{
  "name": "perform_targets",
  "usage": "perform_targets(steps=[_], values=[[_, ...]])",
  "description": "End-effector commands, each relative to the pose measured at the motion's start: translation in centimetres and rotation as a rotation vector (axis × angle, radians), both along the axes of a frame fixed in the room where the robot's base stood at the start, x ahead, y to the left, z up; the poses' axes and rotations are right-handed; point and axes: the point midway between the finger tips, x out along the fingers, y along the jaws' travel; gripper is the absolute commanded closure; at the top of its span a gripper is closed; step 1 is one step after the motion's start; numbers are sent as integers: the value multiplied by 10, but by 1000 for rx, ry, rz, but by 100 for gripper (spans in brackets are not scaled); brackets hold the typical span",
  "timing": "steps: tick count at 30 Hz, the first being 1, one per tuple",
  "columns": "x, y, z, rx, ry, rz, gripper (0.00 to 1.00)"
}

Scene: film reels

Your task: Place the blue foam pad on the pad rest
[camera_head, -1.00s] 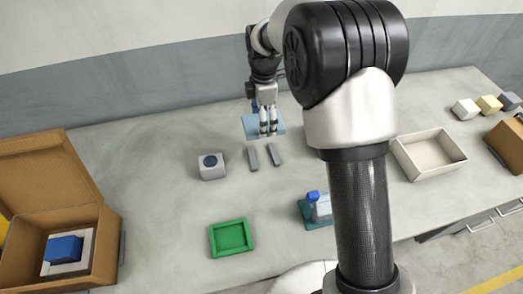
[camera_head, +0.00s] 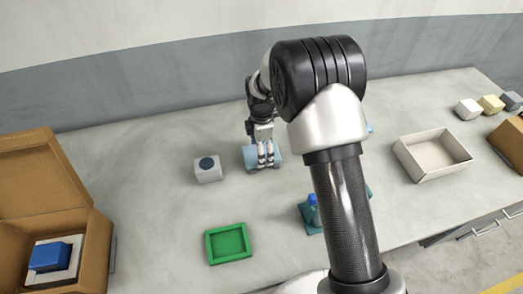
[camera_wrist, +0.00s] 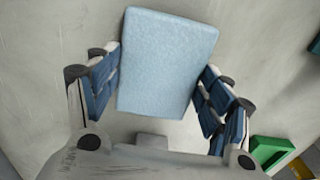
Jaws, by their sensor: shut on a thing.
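The light blue foam pad (camera_head: 250,157) is in my gripper (camera_head: 266,163), low over the table. In the wrist view the pad (camera_wrist: 168,60) lies flat between the two fingers, which close on its left and right sides. The two short grey rails of the pad rest are not visible now. The pad and gripper cover the place where they stood. I cannot tell whether the pad touches them.
A grey block with a dark blue round top (camera_head: 208,169) stands just left of the pad. A green tray (camera_head: 208,248) lies in front. A blue item on a teal base (camera_head: 312,214) is partly behind my arm. A white tray (camera_head: 464,157) is right, an open cardboard box (camera_head: 98,250) left.

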Motion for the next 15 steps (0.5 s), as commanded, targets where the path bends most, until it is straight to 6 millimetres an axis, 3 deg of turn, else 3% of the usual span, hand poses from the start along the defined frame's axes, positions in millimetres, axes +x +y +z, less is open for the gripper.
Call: perform_targets(steps=[7, 8, 15], values=[[0, 0, -2, 0, 0, 0, 43], [0, 0, -3, 0, 0, 0, 27], [0, 0, -2, 0, 0, 0, 11]])
